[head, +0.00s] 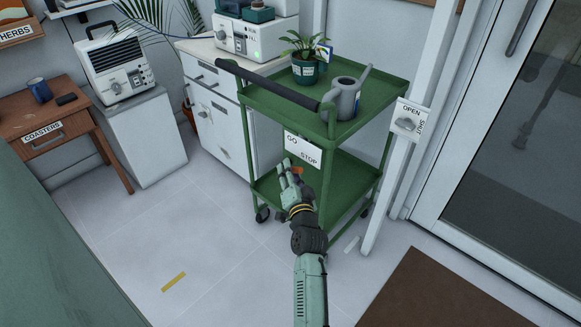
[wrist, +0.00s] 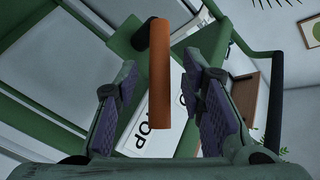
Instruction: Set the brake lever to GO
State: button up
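The brake lever is an orange bar (wrist: 160,75) in the wrist view, with a dark pivot end at the top. Only a small orange piece of it (head: 297,170) shows in the head view, just below the white GO / STOP sign (head: 303,150) on the green cart (head: 345,130). GO is at the sign's upper left, STOP at its lower right. My gripper (head: 285,165) is at the cart's handle end, in front of the sign. Its fingers are apart on either side of the lever, with visible gaps. The sign is partly hidden behind the lever in the wrist view.
The cart carries a potted plant (head: 305,67) and a grey watering can (head: 347,97); its black push handle (head: 265,83) runs above the sign. A white post with an OPEN / SHUT knob (head: 405,124) stands at right.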

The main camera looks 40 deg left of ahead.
jog(key=shift+x, duration=0.85)
jog(key=shift+c, duration=0.2)
grip_shut()
